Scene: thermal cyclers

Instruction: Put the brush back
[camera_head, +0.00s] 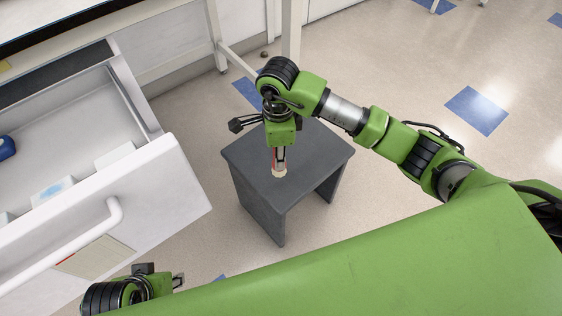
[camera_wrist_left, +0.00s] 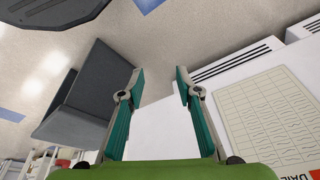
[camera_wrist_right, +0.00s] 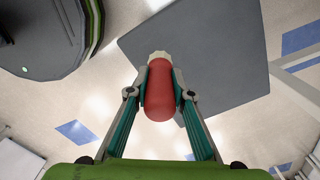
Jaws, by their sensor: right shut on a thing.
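The brush has a red handle (camera_wrist_right: 159,95) and a cream-coloured end (camera_wrist_right: 160,57). My right gripper (camera_wrist_right: 160,76) is shut on it, with a finger on each side of the handle. In the head view the brush (camera_head: 279,171) points down over the dark grey stool (camera_head: 313,153); I cannot tell whether it touches the top. My left gripper (camera_head: 178,281) is low at the left, in front of the open white drawer (camera_head: 170,185). In the left wrist view its fingers (camera_wrist_left: 160,75) are apart with nothing between them.
The open drawer holds a blue object (camera_head: 7,147) and a small pale item with a light blue patch (camera_head: 52,190). Its front has a white handle (camera_head: 75,245) and a paper label (camera_head: 95,257). A white table leg (camera_head: 292,30) stands behind the stool. Floor to the right is clear.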

